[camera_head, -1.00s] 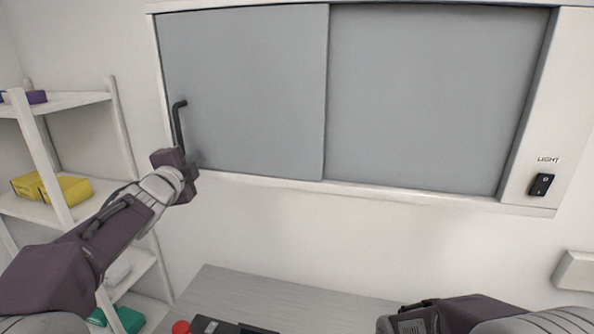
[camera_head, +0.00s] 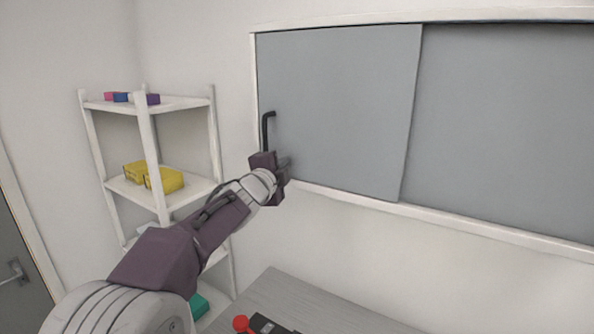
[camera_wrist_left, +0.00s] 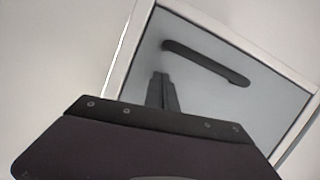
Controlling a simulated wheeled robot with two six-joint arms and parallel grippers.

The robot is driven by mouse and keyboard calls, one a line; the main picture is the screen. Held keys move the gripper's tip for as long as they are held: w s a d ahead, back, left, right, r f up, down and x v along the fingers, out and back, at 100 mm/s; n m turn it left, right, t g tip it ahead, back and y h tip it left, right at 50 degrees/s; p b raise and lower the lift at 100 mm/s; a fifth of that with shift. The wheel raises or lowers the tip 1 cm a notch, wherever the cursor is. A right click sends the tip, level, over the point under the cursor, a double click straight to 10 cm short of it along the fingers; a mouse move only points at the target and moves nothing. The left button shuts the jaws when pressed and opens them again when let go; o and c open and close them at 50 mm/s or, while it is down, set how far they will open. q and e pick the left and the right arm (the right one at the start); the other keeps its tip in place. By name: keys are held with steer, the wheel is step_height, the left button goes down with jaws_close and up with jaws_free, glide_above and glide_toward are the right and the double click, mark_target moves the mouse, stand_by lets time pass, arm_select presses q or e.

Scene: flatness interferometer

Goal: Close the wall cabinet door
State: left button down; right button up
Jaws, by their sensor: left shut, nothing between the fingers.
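The wall cabinet has a grey sliding door (camera_head: 340,105) at its left end, up against the white left frame. A black bar handle (camera_head: 267,130) stands upright near that door's left edge. My left gripper (camera_head: 284,165) is just below and right of the handle, close to the door face. In the left wrist view the gripper's dark fingers (camera_wrist_left: 161,92) are together and empty, and the handle (camera_wrist_left: 205,62) lies apart, beyond their tips. Whether the fingertips touch the door cannot be told. A second grey panel (camera_head: 505,125) fills the right part. My right gripper is out of view.
A white shelf rack (camera_head: 150,150) stands left of the cabinet with yellow boxes (camera_head: 165,180). A grey table (camera_head: 300,300) below carries a red knob (camera_head: 240,323) and a dark device. A door with a lever handle (camera_head: 14,272) is at far left.

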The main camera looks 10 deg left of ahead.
arm_select(q)
steer(key=s, duration=1.1)
step_height(320, 180, down, 38)
steer(key=s+d+n+g+y+b, duration=0.1)
steer(key=s+d+n+g+b, duration=0.15)
steer(key=n+g+b, duration=0.75)
steer(key=s+f+n+g+b, duration=0.4)
steer(key=s+f+n+g, duration=0.2)
steer(key=s+f, duration=1.1)
steer(key=s+n, duration=0.1)
steer(key=s, duration=0.2)
steer(key=shift+s, duration=0.2)
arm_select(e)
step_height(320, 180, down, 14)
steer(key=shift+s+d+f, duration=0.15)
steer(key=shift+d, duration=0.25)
